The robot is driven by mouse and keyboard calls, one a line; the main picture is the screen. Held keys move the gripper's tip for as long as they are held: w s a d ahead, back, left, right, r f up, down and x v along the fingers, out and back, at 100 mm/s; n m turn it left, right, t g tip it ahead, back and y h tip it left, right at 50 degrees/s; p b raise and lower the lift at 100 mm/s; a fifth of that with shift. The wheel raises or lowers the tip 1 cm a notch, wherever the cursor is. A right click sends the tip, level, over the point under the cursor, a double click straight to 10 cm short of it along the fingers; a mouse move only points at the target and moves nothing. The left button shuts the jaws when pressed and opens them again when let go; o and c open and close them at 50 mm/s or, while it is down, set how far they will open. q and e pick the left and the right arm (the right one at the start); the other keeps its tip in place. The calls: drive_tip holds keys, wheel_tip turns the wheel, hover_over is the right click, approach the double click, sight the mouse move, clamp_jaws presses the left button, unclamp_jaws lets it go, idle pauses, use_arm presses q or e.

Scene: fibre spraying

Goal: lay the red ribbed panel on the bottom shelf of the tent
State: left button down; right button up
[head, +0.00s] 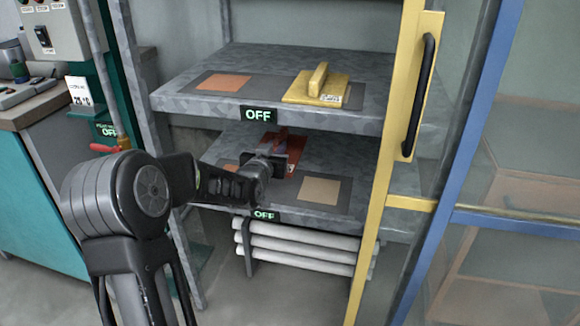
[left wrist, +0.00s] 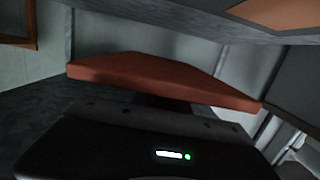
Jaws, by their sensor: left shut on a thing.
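The red ribbed panel (head: 292,147) is inside the tent at the level of the bottom shelf (head: 345,166), toward its back. My left gripper (head: 274,155) reaches in from the left and is shut on the panel; the wrist and gripper hide part of it. In the left wrist view the panel (left wrist: 160,78) is a flat red slab just beyond the dark gripper body. I cannot tell whether it touches the shelf. My right gripper is not in view.
A yellow panel (head: 316,89) with a handle lies on the upper shelf (head: 215,105), close above my arm. An orange patch (head: 223,83) is beside it. A tan patch (head: 321,190) is on the bottom shelf. The yellow door post (head: 392,150) stands to the right; white tubes (head: 300,249) lie below.

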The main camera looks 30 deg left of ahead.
use_arm(q)
drive_tip(key=shift+r, duration=0.25)
drive_tip(key=b, duration=0.2)
hover_over(277, 186)
drive_tip(key=shift+f, duration=3.15)
drive_tip(key=shift+f+b, duration=0.3)
drive_tip(key=shift+f, duration=1.6)
drive_tip(key=shift+f, duration=0.1)
drive_tip(key=shift+f, duration=0.1)
drive_tip(key=c, duration=1.3)
unclamp_jaws()
drive_tip(key=shift+s, duration=0.1)
